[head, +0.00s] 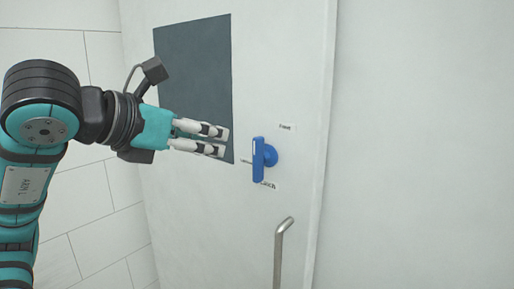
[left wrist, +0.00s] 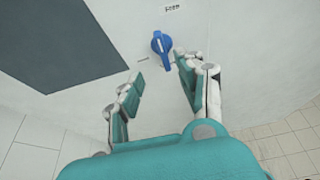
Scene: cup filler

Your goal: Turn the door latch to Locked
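The door latch (head: 258,160) is a blue handle on a round blue base, set on the white door (head: 200,230). In the head view the handle stands upright, with small labels around it, too small to read surely. My left gripper (head: 226,142) is to the left of the latch, apart from it, its fingers pointing at it. In the left wrist view the latch (left wrist: 162,48) lies beyond the fingertips of the left gripper (left wrist: 160,70), which are spread with nothing between them. My right gripper shows in neither view.
A dark grey panel (head: 195,80) is on the door behind my left gripper. A bent metal bar handle (head: 280,250) stands below the latch. A label (left wrist: 172,9) shows above the latch in the left wrist view. The wall to the right (head: 420,140) is bare.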

